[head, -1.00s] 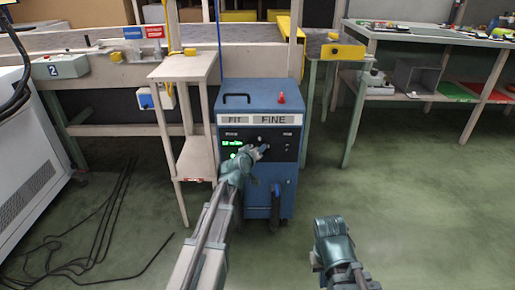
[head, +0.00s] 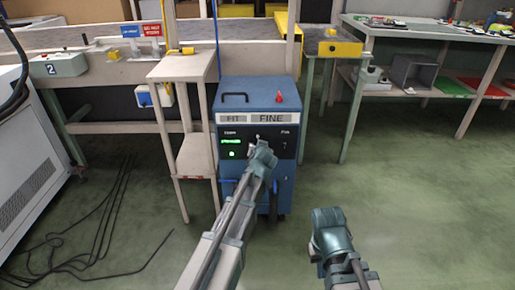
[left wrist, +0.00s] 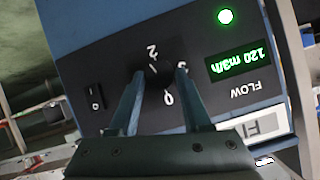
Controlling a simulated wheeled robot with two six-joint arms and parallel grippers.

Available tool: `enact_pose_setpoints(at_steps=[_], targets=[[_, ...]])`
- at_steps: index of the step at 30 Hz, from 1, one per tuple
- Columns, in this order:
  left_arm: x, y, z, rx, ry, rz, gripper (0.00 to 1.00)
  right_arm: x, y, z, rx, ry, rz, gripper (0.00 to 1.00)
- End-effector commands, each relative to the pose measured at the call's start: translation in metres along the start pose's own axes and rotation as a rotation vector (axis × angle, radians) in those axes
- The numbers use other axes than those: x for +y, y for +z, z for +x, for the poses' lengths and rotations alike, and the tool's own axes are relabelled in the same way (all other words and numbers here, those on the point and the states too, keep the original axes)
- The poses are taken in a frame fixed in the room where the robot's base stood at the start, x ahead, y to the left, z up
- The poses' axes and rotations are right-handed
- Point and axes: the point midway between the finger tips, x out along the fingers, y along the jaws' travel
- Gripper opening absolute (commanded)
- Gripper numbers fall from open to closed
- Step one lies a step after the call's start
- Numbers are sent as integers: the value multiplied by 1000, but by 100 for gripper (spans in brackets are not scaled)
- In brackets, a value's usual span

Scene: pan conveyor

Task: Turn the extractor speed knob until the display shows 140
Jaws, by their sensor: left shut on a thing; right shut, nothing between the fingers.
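The blue extractor cabinet (head: 256,89) stands upright ahead, with a dark control panel on its front. Its green display (head: 230,141) is too small to read in the head view. In the left wrist view the display (left wrist: 240,61) appears upside down and reads 120 m3/h. My left gripper (head: 262,150) is at the panel and hides the knob in the head view. In the left wrist view its fingers are shut on the dark speed knob (left wrist: 158,84), with numerals around it. My right gripper (head: 331,222) is shut and empty, low over the floor, away from the cabinet.
A narrow wooden stand (head: 181,68) is close on the cabinet's left. A black switch (left wrist: 94,97) sits on the panel beside the knob. A red button (head: 279,97) and a handle are on the cabinet top. Cables (head: 100,225) lie on the left floor; the right floor is clear.

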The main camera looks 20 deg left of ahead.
Motion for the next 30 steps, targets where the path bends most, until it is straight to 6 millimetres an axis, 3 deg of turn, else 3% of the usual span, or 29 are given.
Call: enact_pose_setpoints(at_steps=[10,26,27,30], targets=[[2,1,0,-13,-51,102,0,0,0,2,0,0,0,0],[1,1,-1,-15,-58,117,0,0,0,2,0,0,0,0],[1,1,-1,-15,-58,117,55,0,0,2,0,0,0,0],[1,0,-1,-14,-58,117,73,0,0,2,0,0,0,0]])
